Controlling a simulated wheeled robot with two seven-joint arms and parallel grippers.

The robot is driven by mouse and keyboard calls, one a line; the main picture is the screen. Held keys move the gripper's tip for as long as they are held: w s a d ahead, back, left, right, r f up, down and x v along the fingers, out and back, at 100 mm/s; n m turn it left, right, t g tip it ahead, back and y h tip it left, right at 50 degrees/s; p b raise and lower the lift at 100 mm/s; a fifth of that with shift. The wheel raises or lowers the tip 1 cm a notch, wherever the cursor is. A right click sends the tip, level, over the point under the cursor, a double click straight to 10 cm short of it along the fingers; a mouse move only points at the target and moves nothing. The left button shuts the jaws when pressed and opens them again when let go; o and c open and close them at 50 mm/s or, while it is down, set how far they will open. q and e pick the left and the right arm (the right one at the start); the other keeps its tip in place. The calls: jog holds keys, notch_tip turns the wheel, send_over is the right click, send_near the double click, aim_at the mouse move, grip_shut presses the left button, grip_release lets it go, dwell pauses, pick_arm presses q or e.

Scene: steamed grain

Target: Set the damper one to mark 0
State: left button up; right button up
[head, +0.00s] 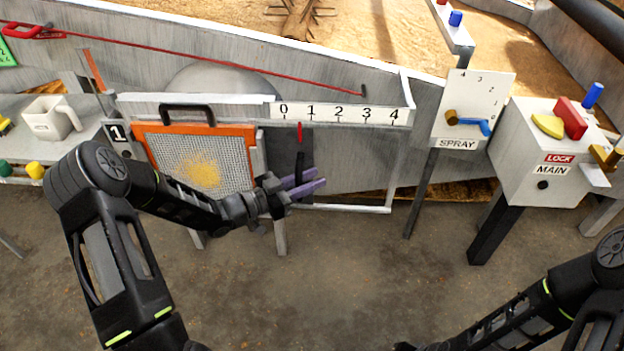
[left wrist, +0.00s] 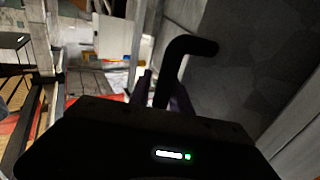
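Damper one, beside the "1" plate (head: 118,133), has a white scale (head: 340,113) marked 0 to 4. Its red pointer (head: 299,131) stands about midway between 0 and 1. A dark sliding plate (head: 322,145) carries a black handle (head: 300,160), whose hooked end shows in the left wrist view (left wrist: 190,48). My left gripper (head: 305,184) has its purple fingers on either side of the handle, close against it; the contact itself is partly hidden. My right gripper (head: 405,346) barely shows at the bottom edge, and its fingers cannot be made out.
An orange-framed mesh panel (head: 195,160) with a black grip is left of the handle, behind my left arm. A spray dial (head: 468,110) and a main lock box (head: 545,150) stand to the right. A white mug-like container (head: 50,118) is far left. The floor in front is clear.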

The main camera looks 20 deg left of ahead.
pick_arm(q)
jog(key=p+v, duration=0.1)
jog(key=v, duration=0.6)
jog(key=shift+s+a+p, duration=0.25)
jog(key=shift+s+p, duration=0.05)
jog(key=shift+p, duration=0.05)
